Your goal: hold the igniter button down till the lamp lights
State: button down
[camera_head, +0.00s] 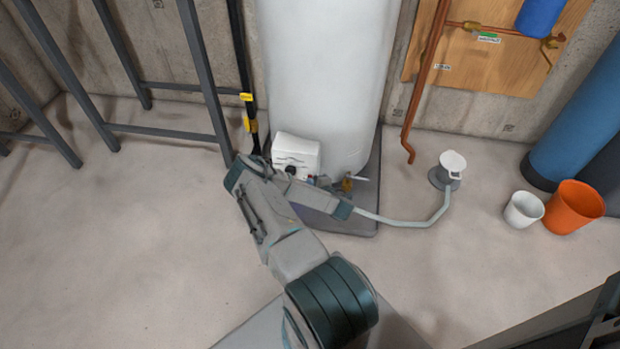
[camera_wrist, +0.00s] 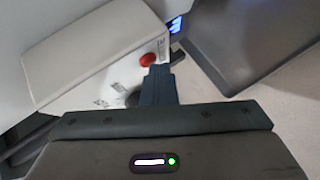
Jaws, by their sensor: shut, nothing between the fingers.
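The white control box (camera_wrist: 85,50) on the heater fills the upper left of the wrist view. The red button (camera_wrist: 147,59) sits on its face near one corner. My gripper (camera_wrist: 160,70) is shut and empty, with its tips just beside the button's lower edge; I cannot tell whether they touch it. A dark round knob (camera_wrist: 132,97) is partly hidden left of the fingers. A bright blue patch (camera_wrist: 175,25) shows beyond the button; I cannot tell if it is the lamp. In the head view the control box (camera_head: 297,152) is low on the white tank (camera_head: 325,80).
The tank stands on a dark base (camera_head: 350,223). A pale hose runs right to a floor drain (camera_head: 440,180). A white bucket (camera_head: 523,210), an orange bucket (camera_head: 574,207) and a blue cylinder (camera_head: 580,125) stand at the right. A grey metal frame (camera_head: 165,130) is at the left. Floor at left is clear.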

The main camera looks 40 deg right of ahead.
dwell(0.6)
jog(key=shift+s+a+p, duration=0.5)
jog(key=shift+a, duration=0.15)
jog(key=shift+s+a+p, duration=1.25)
jog(key=shift+s+a, duration=0.4)
jog(key=shift+a, duration=0.25)
